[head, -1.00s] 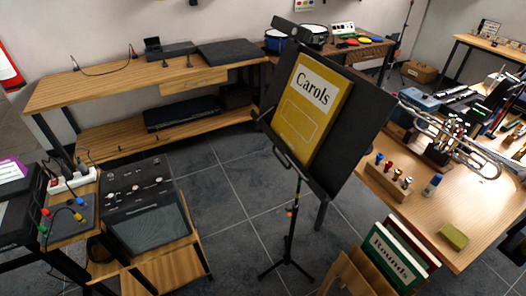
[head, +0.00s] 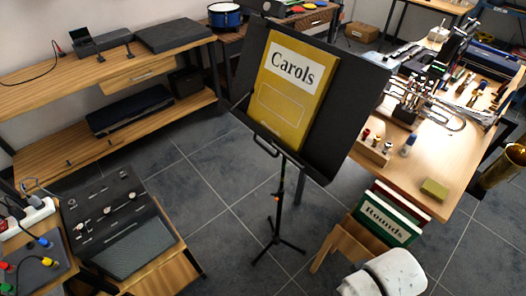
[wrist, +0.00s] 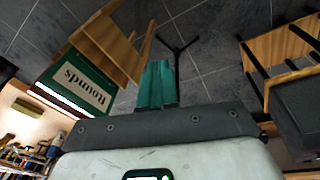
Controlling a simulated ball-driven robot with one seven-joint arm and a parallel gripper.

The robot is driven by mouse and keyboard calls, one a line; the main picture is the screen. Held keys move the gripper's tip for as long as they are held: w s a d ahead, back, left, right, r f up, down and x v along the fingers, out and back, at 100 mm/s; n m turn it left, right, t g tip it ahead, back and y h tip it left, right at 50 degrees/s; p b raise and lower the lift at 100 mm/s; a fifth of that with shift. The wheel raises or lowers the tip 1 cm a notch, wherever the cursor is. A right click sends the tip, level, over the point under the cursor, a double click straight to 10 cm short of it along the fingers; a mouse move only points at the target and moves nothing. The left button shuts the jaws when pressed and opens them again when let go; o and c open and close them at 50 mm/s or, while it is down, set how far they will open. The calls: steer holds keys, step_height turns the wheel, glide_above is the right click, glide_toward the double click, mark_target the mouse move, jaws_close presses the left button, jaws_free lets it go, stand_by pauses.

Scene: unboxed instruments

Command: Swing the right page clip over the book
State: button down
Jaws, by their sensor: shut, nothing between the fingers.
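The yellow book (head: 290,92) titled Carols leans on the black music stand (head: 345,110). The stand desk is tilted, with bare black panel on both sides of the book. A dark looped piece (head: 265,147) sticks out at the desk's lower left edge. I cannot make out the right page clip against the black desk. In the wrist view my gripper (wrist: 157,72) has its teal fingers shut together and empty, pointing over the floor near the stand's tripod foot (wrist: 178,42).
A wooden rack (head: 345,238) with the green Rounds book (head: 388,220) stands right of the stand base. A wooden table (head: 450,165) with brass instruments is at right. A low cart (head: 165,255) is at lower left. Floor around the tripod is clear.

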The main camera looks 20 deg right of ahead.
steer(key=w+d+r+n+t+h+b, duration=0.1)
steer(key=w+d+r+n+t+h, duration=0.15)
steer(key=w+h, duration=0.45)
steer(key=n+t+y+b, duration=0.1)
steer(key=n+t+b, duration=0.1)
steer(key=n+t, duration=1.15)
glide_toward(285, 153)
steer(key=a, duration=0.8)
steer(key=s+d+f+p+x, duration=0.1)
steer(key=d+p+x, duration=0.1)
steer(key=x, duration=1.1)
steer(key=shift+w+d+g+p, duration=0.3)
steer(key=shift+g+p, duration=0.1)
steer(key=shift+p, duration=0.4)
steer(key=shift+f+b, duration=0.1)
steer(key=shift+b, duration=0.6)
